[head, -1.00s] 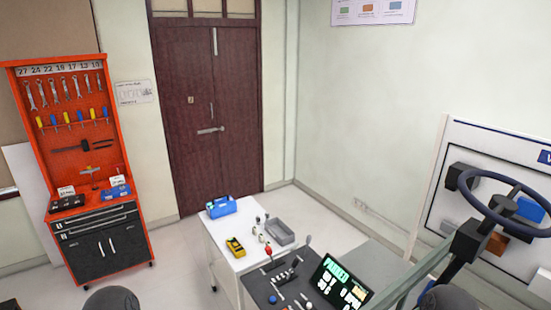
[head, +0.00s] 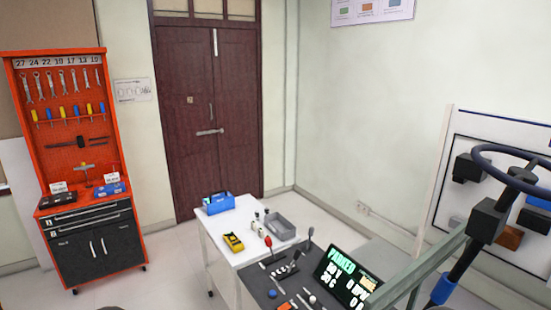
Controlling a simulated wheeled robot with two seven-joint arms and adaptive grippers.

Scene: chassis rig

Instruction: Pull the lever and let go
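A dark control panel (head: 262,287) lies at the near end of the white table, low in the middle of the head view. Several small levers and knobs stand on it. One lever has a red knob (head: 268,242) at the panel's far left edge. Another has a dark knob (head: 310,231) and stands upright near the display. A cluster of short levers (head: 287,268) sits between them. Which one is the task's lever cannot be told. Neither gripper is in view.
A blue tool carrier (head: 220,203), a yellow device (head: 233,242) and a grey tray (head: 280,226) sit on the white table (head: 215,223). A steering wheel on a column (head: 487,220) and a greenish rail (head: 415,270) stand at right. A red tool cabinet (head: 35,150) stands at left.

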